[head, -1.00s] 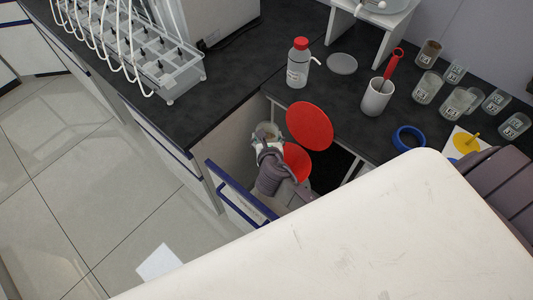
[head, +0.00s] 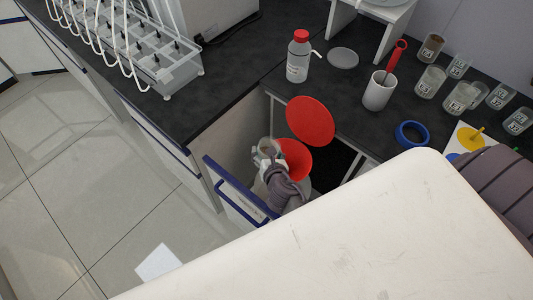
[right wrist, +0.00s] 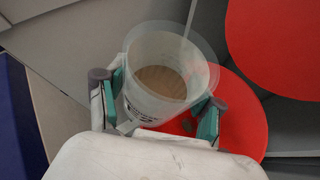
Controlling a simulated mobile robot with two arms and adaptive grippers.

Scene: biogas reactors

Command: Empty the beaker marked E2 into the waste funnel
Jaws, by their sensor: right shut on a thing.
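My right gripper (head: 266,158) is shut on a clear beaker (head: 267,145), beside the red waste funnel (head: 295,160). In the right wrist view the gripper (right wrist: 155,102) has one finger on each side of the beaker (right wrist: 171,50). Brown liquid lies in the beaker. Dark print shows on its wall, too partial to read. The funnel (right wrist: 246,112) is right of and below the beaker there, partly hidden by a finger. Its round red lid (head: 311,120) stands open behind it. My left gripper is not in view.
An open drawer front with a blue edge (head: 236,192) is close to the right gripper. The black bench (head: 340,88) holds a red-capped bottle (head: 298,57), a white cup (head: 378,92), a blue ring (head: 411,134) and several marked beakers (head: 430,82) at right.

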